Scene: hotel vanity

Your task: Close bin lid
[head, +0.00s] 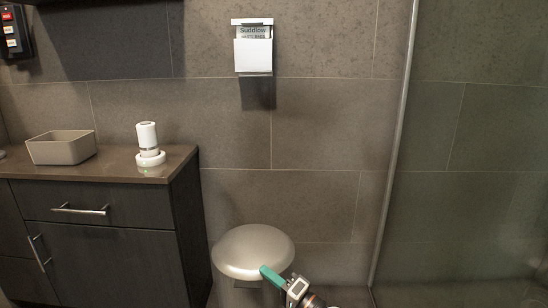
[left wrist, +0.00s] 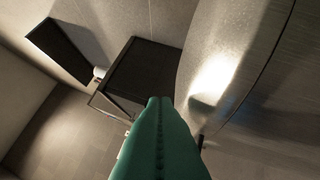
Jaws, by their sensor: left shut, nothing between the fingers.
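The bin's domed metallic lid (head: 250,248) is at the bottom centre of the head view, beside the cabinet. It lies roughly level over the bin body (head: 240,297), which is mostly cut off by the frame edge. Whether a gap is left under the rim I cannot tell. My left gripper (head: 267,271) has green fingers, shut and empty, with the tips overlapping the lid's front right rim. In the left wrist view the shut fingers (left wrist: 160,105) point beside a large curved metallic surface of the bin (left wrist: 235,75). Contact cannot be made out. My right gripper is not in view.
A dark vanity cabinet (head: 120,245) stands left of the bin, with a beige open container (head: 62,150) and a white dispenser (head: 148,145) on top. A white bag holder (head: 253,50) is on the tiled wall. A glass panel (head: 470,170) stands at right.

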